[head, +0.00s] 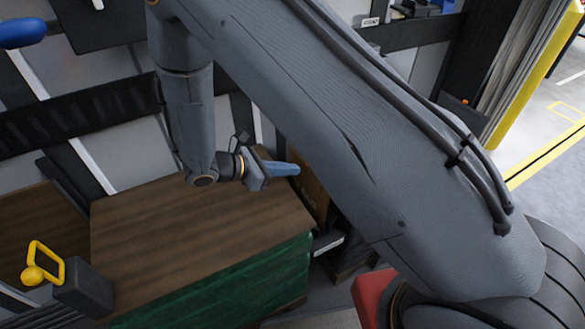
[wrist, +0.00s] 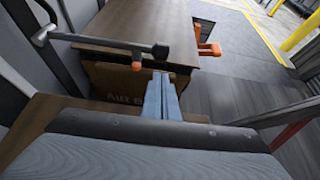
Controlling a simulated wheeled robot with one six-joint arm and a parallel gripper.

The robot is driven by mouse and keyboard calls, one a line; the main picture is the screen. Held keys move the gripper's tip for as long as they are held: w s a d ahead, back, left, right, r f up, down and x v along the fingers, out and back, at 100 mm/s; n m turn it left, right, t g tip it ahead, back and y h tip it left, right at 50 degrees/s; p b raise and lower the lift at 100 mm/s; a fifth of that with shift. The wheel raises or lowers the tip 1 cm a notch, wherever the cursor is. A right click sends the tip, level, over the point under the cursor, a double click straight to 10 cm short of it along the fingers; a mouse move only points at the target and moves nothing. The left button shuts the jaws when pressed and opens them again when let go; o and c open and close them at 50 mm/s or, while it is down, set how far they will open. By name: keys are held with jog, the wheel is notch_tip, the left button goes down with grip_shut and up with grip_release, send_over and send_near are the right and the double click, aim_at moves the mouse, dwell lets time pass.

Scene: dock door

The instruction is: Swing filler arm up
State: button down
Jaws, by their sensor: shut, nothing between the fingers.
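In the wrist view a grey bar (wrist: 100,41), which looks like the filler arm, lies nearly level across the top of a brown carton. It has a dark knob at its right end and a bent grey handle at its left. My gripper (wrist: 162,90) points forward with its blue fingers together and nothing between them. The fingertips are just below and in front of the knob in the picture; I cannot tell whether they touch it. In the head view my gripper (head: 292,169) is above the right end of a wooden-topped counter, and my own arm hides the bar.
The carton (wrist: 108,80) has partly hidden lettering beginning "AIR". Orange handles (wrist: 208,48) stick out at its right. The counter (head: 190,215) has a green front. A yellow handle (head: 46,262) stands at the lower left. Floor (wrist: 228,85) is clear to the right.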

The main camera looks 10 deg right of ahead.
jog(key=p+x, duration=0.2)
jog(key=x, duration=0.5)
jog(key=shift+w+d+f, duration=0.1)
jog(key=shift+d+f, duration=0.1)
jog(key=shift+d, duration=0.15)
